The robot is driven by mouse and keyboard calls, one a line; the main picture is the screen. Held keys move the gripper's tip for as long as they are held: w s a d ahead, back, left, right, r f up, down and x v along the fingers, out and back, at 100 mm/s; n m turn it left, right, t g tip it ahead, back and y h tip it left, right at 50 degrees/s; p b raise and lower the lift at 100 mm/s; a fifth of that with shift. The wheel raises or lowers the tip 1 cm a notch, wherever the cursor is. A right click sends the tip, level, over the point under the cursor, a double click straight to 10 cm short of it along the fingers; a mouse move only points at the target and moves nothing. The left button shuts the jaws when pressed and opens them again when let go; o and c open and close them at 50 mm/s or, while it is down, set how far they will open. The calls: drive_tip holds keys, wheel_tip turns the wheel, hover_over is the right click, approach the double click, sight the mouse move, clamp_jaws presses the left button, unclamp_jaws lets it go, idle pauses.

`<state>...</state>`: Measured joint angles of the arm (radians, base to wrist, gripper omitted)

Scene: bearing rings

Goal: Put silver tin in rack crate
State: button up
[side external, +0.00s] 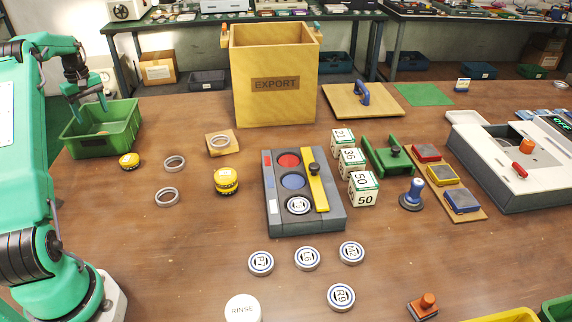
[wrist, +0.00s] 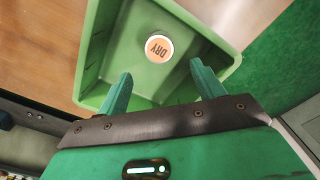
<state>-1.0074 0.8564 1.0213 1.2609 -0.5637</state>
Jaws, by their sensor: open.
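My gripper (side external: 90,108) is open and empty above the green crate (side external: 122,135), at the left of the table in the side view. In the wrist view my gripper (wrist: 160,88) has its fingers apart over the near part of the crate (wrist: 98,45). A round tin marked DRY (wrist: 157,48), with an orange top and pale rim, lies in the crate beyond the fingertips. Several silver-rimmed round pieces with labelled tops, such as one (side external: 261,262), lie at the front. Silver rings (side external: 174,163) lie right of the crate. I cannot tell which piece is the silver tin.
A wooden EXPORT box (side external: 275,105) stands at the back. A grey tray (side external: 337,212) with coloured round recesses is in the middle. Yellow-black round pieces (side external: 227,186) lie left of it. A white RINSE disc (side external: 243,308) is at the front. The left-front table is mostly clear.

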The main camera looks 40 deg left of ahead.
drive_tip(key=shift+r, duration=1.2)
drive_tip(key=w+d+r+m+t, duration=0.1)
drive_tip(key=w+d+r+m, duration=0.15)
drive_tip(key=d+r, duration=0.45)
drive_tip(key=w+d+r+m+y, duration=0.1)
drive_tip(key=w+d+r+m, duration=0.15)
drive_tip(key=d, duration=0.85)
drive_tip(key=w+d+r+m+t, duration=0.1)
drive_tip(key=d+r+m, duration=0.2)
drive_tip(key=d+r, duration=0.35)
drive_tip(key=s+d+m+t, duration=0.1)
drive_tip(key=s+d+m, duration=0.15)
drive_tip(key=d, duration=0.55)
drive_tip(key=s+d+m+t, duration=0.1)
drive_tip(key=s+d+m, duration=0.15)
drive_tip(key=d, duration=0.65)
drive_tip(key=s+d+f+m+t+h, duration=0.1)
drive_tip(key=s+d+f+m, duration=0.4)
drive_tip(key=s+d, duration=0.5)
drive_tip(key=shift+s+t, duration=0.3)
drive_tip(key=shift+s, duration=0.25)
